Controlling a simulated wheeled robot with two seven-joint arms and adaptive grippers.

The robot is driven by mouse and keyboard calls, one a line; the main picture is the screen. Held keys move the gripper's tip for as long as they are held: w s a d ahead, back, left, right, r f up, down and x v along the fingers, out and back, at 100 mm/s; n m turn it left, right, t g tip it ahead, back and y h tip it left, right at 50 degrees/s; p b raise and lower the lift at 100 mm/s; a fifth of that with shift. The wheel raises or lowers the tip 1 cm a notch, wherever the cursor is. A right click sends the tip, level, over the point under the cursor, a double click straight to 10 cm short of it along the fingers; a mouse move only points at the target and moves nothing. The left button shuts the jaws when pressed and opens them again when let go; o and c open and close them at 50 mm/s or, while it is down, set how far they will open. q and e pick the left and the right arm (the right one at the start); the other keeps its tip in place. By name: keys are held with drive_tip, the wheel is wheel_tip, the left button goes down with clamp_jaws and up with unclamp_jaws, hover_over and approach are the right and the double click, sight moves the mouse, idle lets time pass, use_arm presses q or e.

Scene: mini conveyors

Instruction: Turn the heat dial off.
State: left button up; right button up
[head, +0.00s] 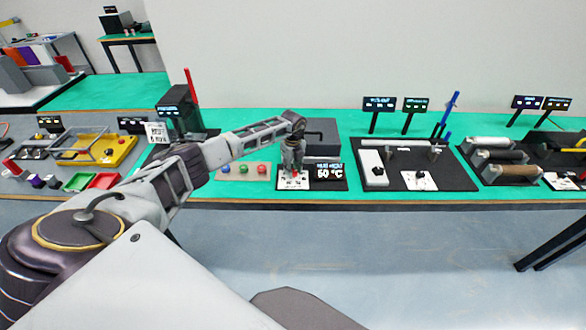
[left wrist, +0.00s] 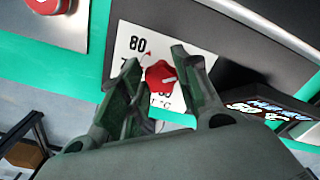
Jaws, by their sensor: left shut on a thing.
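The heat dial is a red knob (left wrist: 160,75) on a white scale plate (left wrist: 130,42), where "80" is readable and other marks are partly hidden by the fingers. My left gripper (left wrist: 158,68) has one finger on each side of the red knob and is shut on it. In the head view my left gripper (head: 293,168) points down at the front of the heater station (head: 325,182) and hides most of the dial. A lit temperature display in °C (head: 327,170) is beside the gripper. My right gripper is not in view.
Left of the heater, a panel (head: 243,171) carries green, blue and red buttons. A grey box (head: 322,130) stands behind the dial. To the right is another black station (head: 415,165) with a white block. Bare green tabletop lies between stations.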

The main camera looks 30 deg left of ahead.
use_arm(q)
drive_tip(key=o, duration=1)
drive_tip(key=shift+r, duration=0.15)
wheel_tip(320, 180, up, 12)
idle(0.5)
idle(0.4)
